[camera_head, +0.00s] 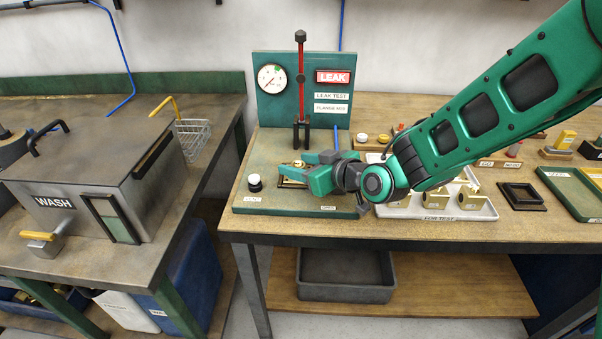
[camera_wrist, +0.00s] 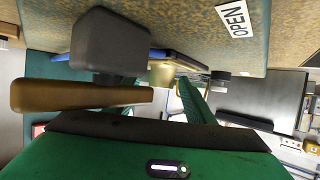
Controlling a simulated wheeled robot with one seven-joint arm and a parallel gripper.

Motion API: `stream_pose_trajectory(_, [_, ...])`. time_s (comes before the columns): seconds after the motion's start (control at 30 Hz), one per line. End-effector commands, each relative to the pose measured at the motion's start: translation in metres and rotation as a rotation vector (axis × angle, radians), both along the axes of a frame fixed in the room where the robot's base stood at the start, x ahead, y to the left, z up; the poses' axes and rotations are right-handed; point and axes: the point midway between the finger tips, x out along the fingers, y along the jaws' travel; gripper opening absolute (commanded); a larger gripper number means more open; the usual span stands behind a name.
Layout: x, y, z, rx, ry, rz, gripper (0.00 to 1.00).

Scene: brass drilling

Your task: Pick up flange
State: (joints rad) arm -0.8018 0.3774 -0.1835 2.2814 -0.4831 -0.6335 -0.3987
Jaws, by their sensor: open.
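A small brass part (camera_head: 293,178), apparently the flange, sits in a dark-framed fixture on the green leak test base (camera_head: 290,205). My gripper (camera_head: 311,170) is open at the right side of this fixture, low over the base, and its green fingers hide part of the brass. In the wrist view a brass cylinder (camera_wrist: 163,73) shows beyond a brown bar (camera_wrist: 80,95) and a dark block. I cannot tell whether the fingers touch the brass. More brass parts (camera_head: 433,201) stand in the grey tray (camera_head: 425,214) labelled for test, partly under my arm.
The leak panel (camera_head: 340,103) with a gauge and a red upright lever (camera_head: 301,85) rises behind the fixture. A black-and-white knob (camera_head: 255,182) stands left of it. An empty black frame (camera_head: 522,196) lies right of the tray. A wash box (camera_head: 90,185) stands on the left bench.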

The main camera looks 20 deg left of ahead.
Motion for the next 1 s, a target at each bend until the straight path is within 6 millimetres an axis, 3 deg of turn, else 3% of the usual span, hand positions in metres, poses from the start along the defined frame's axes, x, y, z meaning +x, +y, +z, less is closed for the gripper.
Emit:
stream_pose_trajectory(0.27, [0.002, 0.003, -0.001, 0.001, -0.001, 0.000, 0.49])
stream_pose_trajectory(0.47, [0.002, 0.003, -0.001, 0.001, -0.001, 0.000, 0.04])
stream_pose_trajectory(0.5, [0.002, 0.003, -0.001, 0.001, -0.001, 0.000, 0.00])
stream_pose_trajectory(0.83, [0.002, 0.003, 0.003, 0.003, -0.003, 0.000, 0.00])
stream_pose_trajectory(1.0, [0.002, 0.003, 0.020, 0.006, -0.005, -0.001, 0.00])
